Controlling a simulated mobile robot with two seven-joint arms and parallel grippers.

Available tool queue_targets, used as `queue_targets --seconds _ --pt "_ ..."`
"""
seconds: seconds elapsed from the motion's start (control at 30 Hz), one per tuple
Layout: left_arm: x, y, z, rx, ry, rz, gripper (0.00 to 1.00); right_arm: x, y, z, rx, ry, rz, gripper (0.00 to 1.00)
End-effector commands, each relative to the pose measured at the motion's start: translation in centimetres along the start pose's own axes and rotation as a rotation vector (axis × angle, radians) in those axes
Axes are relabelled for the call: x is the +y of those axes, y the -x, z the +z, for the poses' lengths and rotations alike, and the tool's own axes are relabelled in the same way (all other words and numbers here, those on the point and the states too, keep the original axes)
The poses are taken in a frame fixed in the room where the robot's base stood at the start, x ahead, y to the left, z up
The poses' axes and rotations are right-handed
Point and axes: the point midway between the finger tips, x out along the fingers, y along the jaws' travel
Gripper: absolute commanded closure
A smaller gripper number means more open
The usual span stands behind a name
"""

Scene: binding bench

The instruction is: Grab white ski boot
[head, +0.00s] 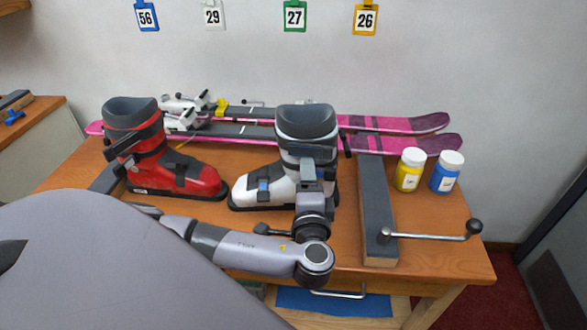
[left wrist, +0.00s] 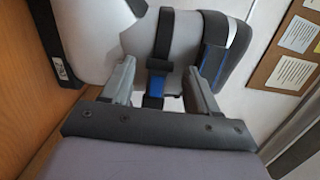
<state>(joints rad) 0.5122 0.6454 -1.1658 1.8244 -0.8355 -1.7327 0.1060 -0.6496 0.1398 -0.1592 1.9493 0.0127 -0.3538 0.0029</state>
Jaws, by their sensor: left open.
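The white ski boot (head: 262,187) stands upright on the wooden bench, toe to the left, with a dark grey cuff and blue buckles. My left gripper (head: 312,176) is in front of the boot's cuff and hides part of it. In the left wrist view the open fingers (left wrist: 164,92) point at the white boot (left wrist: 178,58), one on each side of its black strap and blue buckle. Whether the fingers touch the boot I cannot tell. My right gripper is not in view.
A red boot (head: 180,172) stands just left of the white boot. Pink skis (head: 405,144) lie behind. A dark clamp bar (head: 378,215) with a crank handle (head: 440,236), a yellow jar (head: 409,172) and a blue jar (head: 445,175) are to the right.

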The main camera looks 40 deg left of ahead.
Motion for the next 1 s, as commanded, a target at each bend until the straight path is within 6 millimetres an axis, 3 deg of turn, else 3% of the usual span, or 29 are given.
queue_targets --seconds 0.3,0.47,0.5,1.0 --pt "0.08 -0.52 0.00 0.002 0.000 0.002 0.44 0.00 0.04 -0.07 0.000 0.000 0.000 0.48" --pt "0.08 -0.50 0.00 0.001 0.000 0.002 0.96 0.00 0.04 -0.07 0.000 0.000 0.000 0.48" --pt "0.07 -0.50 0.00 0.001 0.000 0.002 1.00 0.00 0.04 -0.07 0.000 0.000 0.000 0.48" --pt "0.05 -0.48 -0.01 0.001 0.000 0.002 1.00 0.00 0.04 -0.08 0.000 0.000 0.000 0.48"
